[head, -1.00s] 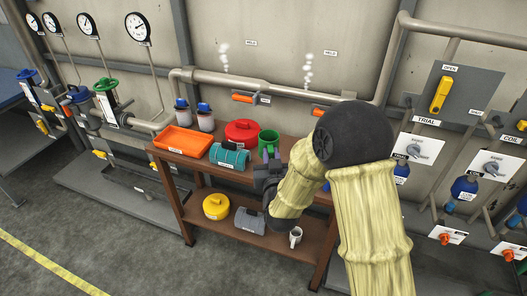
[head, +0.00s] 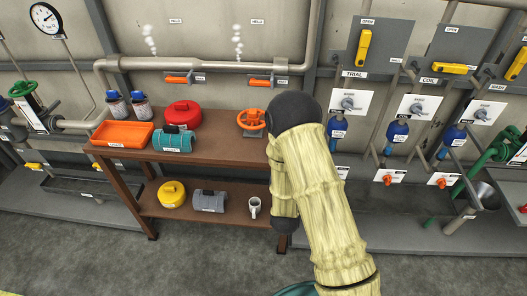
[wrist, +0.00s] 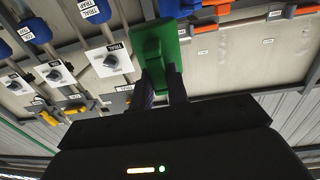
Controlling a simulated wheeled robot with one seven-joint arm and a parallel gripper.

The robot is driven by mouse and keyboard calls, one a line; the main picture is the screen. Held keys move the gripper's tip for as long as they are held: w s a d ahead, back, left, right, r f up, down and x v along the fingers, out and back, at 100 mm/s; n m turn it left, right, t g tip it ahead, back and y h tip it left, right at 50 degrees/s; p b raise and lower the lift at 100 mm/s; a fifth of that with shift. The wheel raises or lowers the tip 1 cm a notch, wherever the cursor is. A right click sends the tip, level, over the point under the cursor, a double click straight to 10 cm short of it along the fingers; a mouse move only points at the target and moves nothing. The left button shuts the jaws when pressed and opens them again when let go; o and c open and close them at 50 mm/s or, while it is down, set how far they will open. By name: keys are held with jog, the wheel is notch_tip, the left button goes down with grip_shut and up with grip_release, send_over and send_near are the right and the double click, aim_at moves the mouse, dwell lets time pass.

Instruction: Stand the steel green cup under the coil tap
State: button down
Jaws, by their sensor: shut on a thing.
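The green cup (wrist: 183,50) is held between the two fingers of my gripper (wrist: 161,85) in the wrist view. My gripper is shut on it. In the head view my arm hides both gripper and cup. The coil column stands right of my arm in the head view, under the sign COIL (head: 428,80), with a yellow lever (head: 454,68), a white dial panel (head: 412,107) and a blue fitting (head: 397,131). The coil tap appears to be the low orange-handled one (head: 388,180). The space directly below its outlet is not clear to see.
The brown table (head: 225,146) at left bears an orange tray (head: 122,134), red and teal canisters and an orange handwheel (head: 251,120). The trial column adjoins on the left; a green pipe and metal funnel (head: 486,195) stand right.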

jog(key=d+f+m+h, duration=0.2)
jog(key=d+f+h, duration=0.1)
jog(key=d+f, duration=0.3)
notch_tip(320, 180, down, 8)
jog(key=d+b, duration=0.1)
jog(key=b, duration=0.9)
jog(key=shift+s+d+r, duration=0.2)
jog(key=shift+s, duration=0.05)
